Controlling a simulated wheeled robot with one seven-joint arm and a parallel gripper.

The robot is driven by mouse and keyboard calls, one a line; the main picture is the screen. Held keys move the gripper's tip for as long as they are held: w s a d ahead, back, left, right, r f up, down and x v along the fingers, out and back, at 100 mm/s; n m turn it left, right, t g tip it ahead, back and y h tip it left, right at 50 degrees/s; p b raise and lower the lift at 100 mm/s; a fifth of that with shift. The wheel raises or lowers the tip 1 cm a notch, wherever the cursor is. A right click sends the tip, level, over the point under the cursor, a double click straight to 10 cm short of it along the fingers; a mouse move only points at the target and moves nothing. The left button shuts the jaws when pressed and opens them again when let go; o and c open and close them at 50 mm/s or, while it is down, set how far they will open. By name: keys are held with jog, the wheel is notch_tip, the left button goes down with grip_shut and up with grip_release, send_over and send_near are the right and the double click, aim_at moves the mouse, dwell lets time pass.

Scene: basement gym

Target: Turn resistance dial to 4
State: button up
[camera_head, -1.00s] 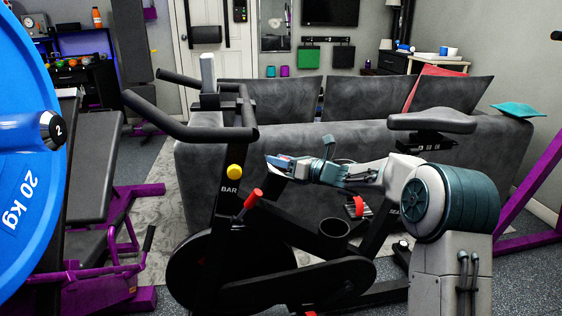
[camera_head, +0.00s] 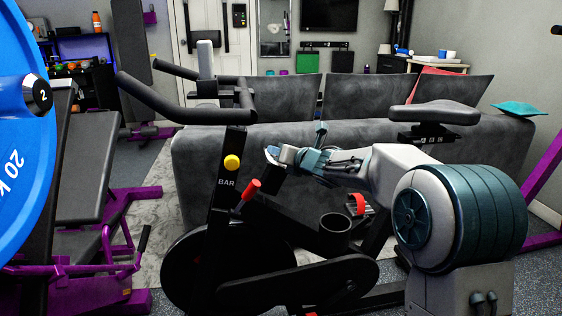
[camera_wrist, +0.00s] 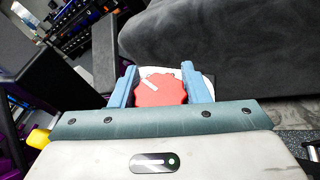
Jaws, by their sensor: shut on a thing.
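The resistance dial (camera_wrist: 160,91) is a red knob with a scalloped edge and a white pointer line, in the middle of the wrist view. Its line points to the upper left. A pale plate (camera_wrist: 185,74) shows behind it; I can read no numbers there. My gripper (camera_wrist: 160,88) has one blue finger on each side of the dial, shut on it. In the head view my gripper (camera_head: 272,154) is at the frame of the black exercise bike (camera_head: 229,200), below the handlebars. The dial cannot be made out in that view.
A red-tipped lever (camera_head: 251,189) and a yellow knob (camera_head: 232,162) are on the bike close to my gripper. The bike seat (camera_head: 435,114) is above my arm. A grey sofa (camera_head: 200,170) stands behind, and a blue weight plate (camera_head: 20,190) is at the left.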

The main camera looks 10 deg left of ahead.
jog(key=m+h, duration=0.3)
jog(key=h, duration=0.1)
jog(key=shift+f+m+t, duration=0.1)
jog(key=shift+m+t, duration=0.2)
jog(key=shift+t, duration=0.1)
jog(key=m+h, duration=0.1)
jog(key=h, duration=0.1)
jog(key=shift+d+m+h, duration=0.25)
jog(key=shift+m+h, duration=0.05)
jog(key=shift+m, duration=0.1)
jog(key=shift+d+m+g+h+p, duration=0.15)
jog(key=shift+m+g+h+p, duration=0.25)
jog(key=shift+m+h+p, duration=0.7)
jog(key=shift+d+f+m+g+h+p, duration=0.2)
jog(key=shift+m+g+h+p, duration=0.4)
jog(key=shift+h+p, duration=0.6)
jog(key=o, duration=1)
jog(key=shift+f, duration=0.15)
